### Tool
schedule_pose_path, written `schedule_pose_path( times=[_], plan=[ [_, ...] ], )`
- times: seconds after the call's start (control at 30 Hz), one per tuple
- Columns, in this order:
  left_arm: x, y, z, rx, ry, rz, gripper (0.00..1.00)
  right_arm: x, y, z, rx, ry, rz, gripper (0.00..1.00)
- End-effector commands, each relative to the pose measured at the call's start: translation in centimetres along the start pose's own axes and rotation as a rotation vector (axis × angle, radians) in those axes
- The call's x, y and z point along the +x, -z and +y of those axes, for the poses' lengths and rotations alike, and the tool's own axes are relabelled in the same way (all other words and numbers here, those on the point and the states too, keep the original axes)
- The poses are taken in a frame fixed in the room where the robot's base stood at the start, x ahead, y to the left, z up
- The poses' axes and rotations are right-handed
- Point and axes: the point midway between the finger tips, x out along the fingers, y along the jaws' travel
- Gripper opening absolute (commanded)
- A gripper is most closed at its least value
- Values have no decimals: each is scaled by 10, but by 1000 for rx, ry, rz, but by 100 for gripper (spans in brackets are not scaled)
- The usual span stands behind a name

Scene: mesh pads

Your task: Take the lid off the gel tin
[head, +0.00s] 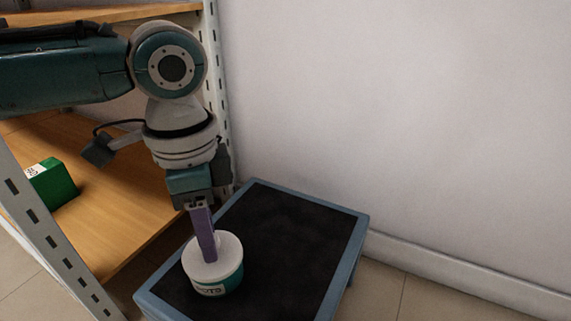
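The gel tin (232,283) is a short round tub with a dark green side and a white label. It stands upright on the black top of a low blue-edged stand. Its pale lid (228,261) is on top of it. My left gripper (208,258) comes down from above, and its purple finger reaches the middle of the lid. Only one finger shows clearly, so I cannot tell whether it is open or shut, or whether it grips anything on the lid. My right gripper is not in view.
The stand's black top (290,235) is bare to the right of and behind the tin. A wooden shelf rack (110,205) with grey metal posts stands at left, holding a green box (52,187). A white wall (400,120) rises behind the stand.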

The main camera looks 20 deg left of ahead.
Motion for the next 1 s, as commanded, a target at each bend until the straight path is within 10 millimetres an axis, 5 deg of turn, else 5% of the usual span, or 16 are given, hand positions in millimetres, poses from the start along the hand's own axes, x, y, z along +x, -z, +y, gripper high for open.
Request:
schedule_pose_path(
  times=[0.3,0.77,1.0],
  plan=[
    [0,0,0,0,0,0,0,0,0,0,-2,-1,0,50],
    [-4,0,0,0,0,0,0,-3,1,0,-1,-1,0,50],
    [-36,0,0,0,1,2,0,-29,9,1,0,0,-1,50]
  ],
)
